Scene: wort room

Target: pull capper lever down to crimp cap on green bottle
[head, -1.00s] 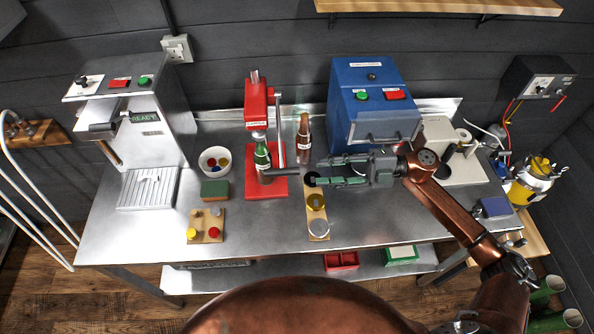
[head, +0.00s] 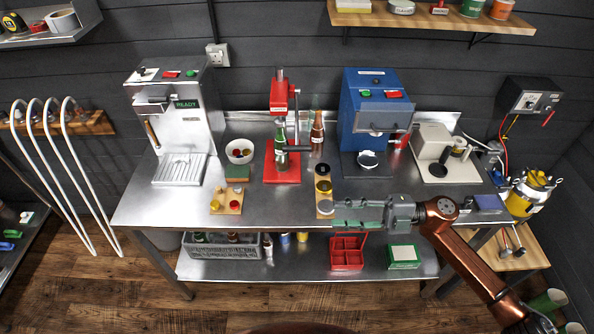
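The red capper (head: 284,97) stands on the steel bench left of centre in the head view. The green bottle (head: 279,137) stands upright on the capper's red base, under its head. The capper's grey lever (head: 297,116) hangs down at the right side of the head, with a dark handle (head: 303,149) at its low end. I cannot tell whether a cap sits on the bottle. My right gripper (head: 340,215) is open and empty, its green-padded fingers pointing left at the bench's front edge, right of and nearer than the capper. My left gripper is out of view.
A brown bottle (head: 317,131) stands right of the capper. A wooden strip (head: 324,194) with round pieces lies just left of my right gripper. A white bowl (head: 239,151) and silver machine (head: 185,115) are left; a blue machine (head: 375,95) is right. Bare bench (head: 275,207) lies in front.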

